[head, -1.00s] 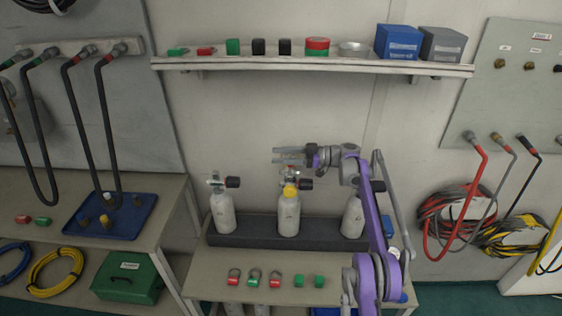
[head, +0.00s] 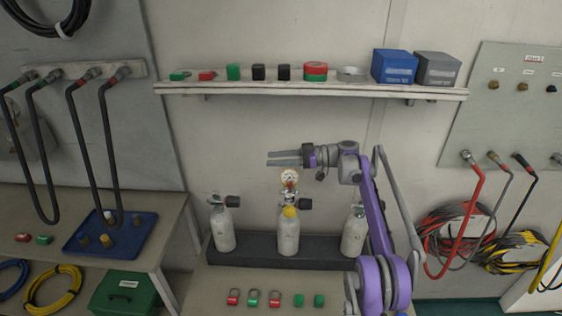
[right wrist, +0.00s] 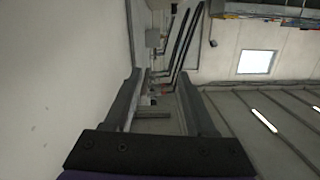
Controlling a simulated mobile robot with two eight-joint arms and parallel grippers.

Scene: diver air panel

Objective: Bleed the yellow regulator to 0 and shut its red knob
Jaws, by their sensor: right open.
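The yellow regulator (head: 290,211) sits on the middle grey cylinder (head: 288,236), which stands upright in a dark rack. Its round gauge (head: 289,178) faces me above the yellow part; the needle is too small to read. A red part (head: 290,190) shows just below the gauge, and a dark knob (head: 305,204) sticks out to the right. My right gripper (head: 268,158) is open and empty, pointing left, a little above the gauge and apart from it. In the right wrist view its two fingers (right wrist: 155,98) stand apart with nothing between them. My left gripper is not in view.
Two more cylinders stand left (head: 224,230) and right (head: 354,233) in the rack (head: 262,251); my right arm passes close to the right one. Several padlocks (head: 253,298) lie on the bench in front. A loaded shelf (head: 330,89) runs above my gripper.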

